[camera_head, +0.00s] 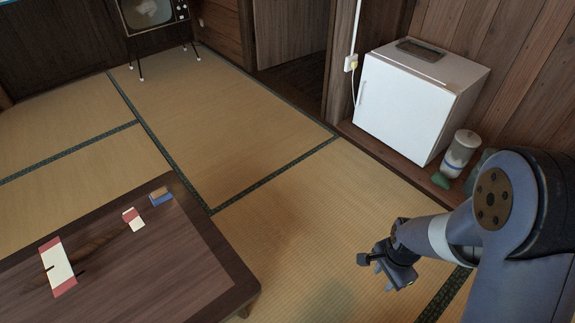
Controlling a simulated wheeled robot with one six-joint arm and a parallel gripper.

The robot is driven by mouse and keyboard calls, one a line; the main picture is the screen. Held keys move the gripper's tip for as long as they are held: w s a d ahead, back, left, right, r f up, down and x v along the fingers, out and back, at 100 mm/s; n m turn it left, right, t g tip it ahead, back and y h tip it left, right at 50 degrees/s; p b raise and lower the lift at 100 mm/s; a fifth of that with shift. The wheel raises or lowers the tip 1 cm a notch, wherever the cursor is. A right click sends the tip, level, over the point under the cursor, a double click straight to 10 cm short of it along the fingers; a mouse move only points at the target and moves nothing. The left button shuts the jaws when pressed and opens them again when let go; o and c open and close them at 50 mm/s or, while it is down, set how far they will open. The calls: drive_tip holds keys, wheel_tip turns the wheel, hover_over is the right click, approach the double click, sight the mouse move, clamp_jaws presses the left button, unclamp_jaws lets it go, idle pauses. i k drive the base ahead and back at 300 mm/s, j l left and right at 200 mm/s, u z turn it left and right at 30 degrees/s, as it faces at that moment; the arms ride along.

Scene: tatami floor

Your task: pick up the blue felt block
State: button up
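A small block with a blue lower part and a tan-brown top (160,196) lies near the far right edge of the low dark wooden table (190,270). It matches the blue felt block. My gripper (376,274) is at the lower right, above the tatami and well to the right of the table. Its fingers look apart, with nothing between them. It is far from the block and touches nothing.
A red-and-white small piece (133,219) and a larger red-and-white piece (59,267) lie on the table. A white fridge (405,104), a lidded jar (460,153) and an old television (152,13) stand farther back. Open tatami lies between table and gripper.

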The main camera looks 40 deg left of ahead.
sight(162, 195)
drive_tip(key=i+u, duration=0.45)
drive_tip(key=i+l+u, duration=0.1)
drive_tip(key=i+u, duration=0.35)
drive_tip(key=i, duration=0.15)
drive_tip(key=i+l+u, duration=0.4)
drive_tip(key=i+j+u, duration=0.3)
drive_tip(key=u, duration=0.15)
drive_tip(key=i+j+u, duration=0.1)
drive_tip(key=i+u, duration=1.2)
drive_tip(key=i+j+u, duration=0.5)
drive_tip(key=i, duration=0.1)
